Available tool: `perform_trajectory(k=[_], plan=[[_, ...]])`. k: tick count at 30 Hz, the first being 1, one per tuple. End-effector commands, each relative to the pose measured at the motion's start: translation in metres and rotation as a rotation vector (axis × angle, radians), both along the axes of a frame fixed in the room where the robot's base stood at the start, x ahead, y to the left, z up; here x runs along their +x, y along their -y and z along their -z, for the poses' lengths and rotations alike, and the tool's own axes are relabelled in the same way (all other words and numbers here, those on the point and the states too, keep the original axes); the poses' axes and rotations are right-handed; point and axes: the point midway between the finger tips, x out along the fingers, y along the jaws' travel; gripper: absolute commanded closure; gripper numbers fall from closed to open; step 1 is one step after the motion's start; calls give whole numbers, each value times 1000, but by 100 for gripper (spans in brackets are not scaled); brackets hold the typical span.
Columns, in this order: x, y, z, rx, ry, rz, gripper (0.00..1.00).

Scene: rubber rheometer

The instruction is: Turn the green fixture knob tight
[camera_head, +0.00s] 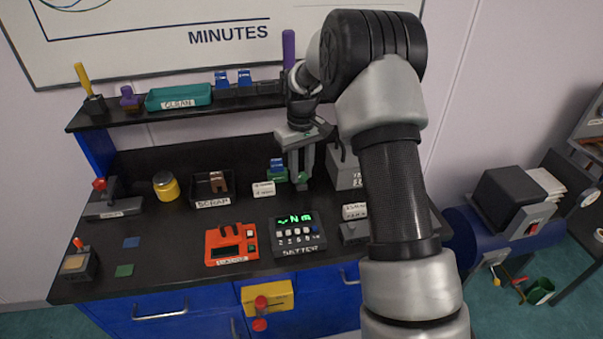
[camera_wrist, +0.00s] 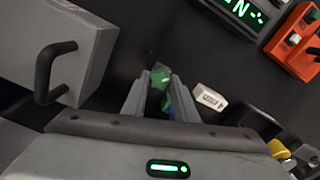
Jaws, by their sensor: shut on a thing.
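My gripper (camera_head: 301,180) points down at the back of the black bench in the head view. Its fingers are shut on the green fixture knob, which shows between the fingertips in the wrist view (camera_wrist: 160,79). In the head view the fingers mostly hide the knob. Just left of the fingers stands the small green fixture (camera_head: 278,176) with a blue piece (camera_head: 277,164) on top. In the wrist view more green and blue shows between the fingers, partly hidden by them. I cannot tell how tight the knob is.
A white labelled block (camera_head: 263,189) sits left of the fixture. A grey box with a handle (camera_wrist: 60,55) stands close to my gripper. The Nm display unit (camera_head: 298,233) and a red device (camera_head: 231,244) stand in front. A shelf (camera_head: 150,119) runs above the bench's back.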

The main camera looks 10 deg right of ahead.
Motion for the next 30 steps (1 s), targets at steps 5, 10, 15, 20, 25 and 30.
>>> perform_trajectory(k=[5,10,15,20,25,30], plan=[[0,0,0,-2,1,206,96],[0,0,0,0,0,227,96],[0,0,0,0,0,260,96],[0,1,0,0,0,308,58],[0,0,0,0,0,306,58],[0,0,0,0,0,305,58]])
